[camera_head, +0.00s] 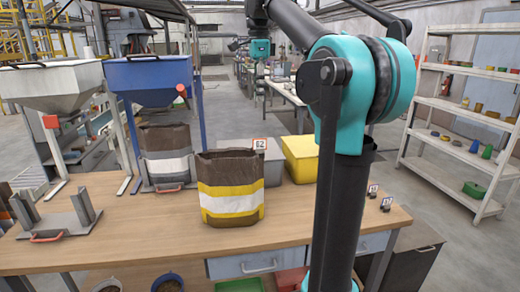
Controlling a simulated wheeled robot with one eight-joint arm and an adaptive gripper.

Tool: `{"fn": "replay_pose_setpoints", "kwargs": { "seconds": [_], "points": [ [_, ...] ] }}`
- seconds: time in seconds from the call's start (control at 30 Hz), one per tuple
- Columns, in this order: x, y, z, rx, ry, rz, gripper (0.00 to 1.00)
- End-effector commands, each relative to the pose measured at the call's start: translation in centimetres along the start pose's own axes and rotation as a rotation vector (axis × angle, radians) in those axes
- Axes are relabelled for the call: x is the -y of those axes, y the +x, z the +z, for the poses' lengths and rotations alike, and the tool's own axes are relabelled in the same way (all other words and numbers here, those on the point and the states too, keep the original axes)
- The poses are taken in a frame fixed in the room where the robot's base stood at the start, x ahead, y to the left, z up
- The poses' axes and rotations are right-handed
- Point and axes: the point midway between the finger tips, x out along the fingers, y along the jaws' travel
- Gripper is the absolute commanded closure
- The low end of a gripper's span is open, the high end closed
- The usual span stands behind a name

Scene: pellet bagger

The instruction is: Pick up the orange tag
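A square white tag with an orange-red border and dark figures (260,143) shows just behind the upper right of a brown bag (231,165), against a grey bin. What holds it up is hidden. Two much smaller tags with dark bases, one (373,188) behind the other (386,204), stand at the right end of the wooden table (130,235); their colours are hard to tell. My teal and black arm reaches up and away. What seems to be my gripper (263,87) hangs small in the upper middle, far from the tags; its fingers cannot be made out.
The brown bag with white and yellow bands stands upright on the table. Behind are a grey bin (272,167), a yellow bin (300,157), a blue hopper (148,78) over another bag, and a white hopper (50,80). White shelves (455,103) stand right. The table's front is mostly clear.

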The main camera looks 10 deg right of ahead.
Motion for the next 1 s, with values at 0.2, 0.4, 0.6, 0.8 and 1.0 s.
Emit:
{"fn": "replay_pose_setpoints", "kwargs": {
  "seconds": [0.2,0.4,0.6,0.8,1.0],
  "points": [
    [-0.2,0.1,0.1,-0.002,0.046,0.010,0.71],
    [-0.2,3.9,0.1,-0.001,0.044,0.009,0.71],
    [-0.2,7.9,0.1,-0.001,0.043,0.009,0.71],
    [-0.3,10.6,0.1,-0.001,0.042,0.009,0.71],
    [-0.3,11.7,0.0,-0.001,0.042,0.009,0.71]
  ]
}}
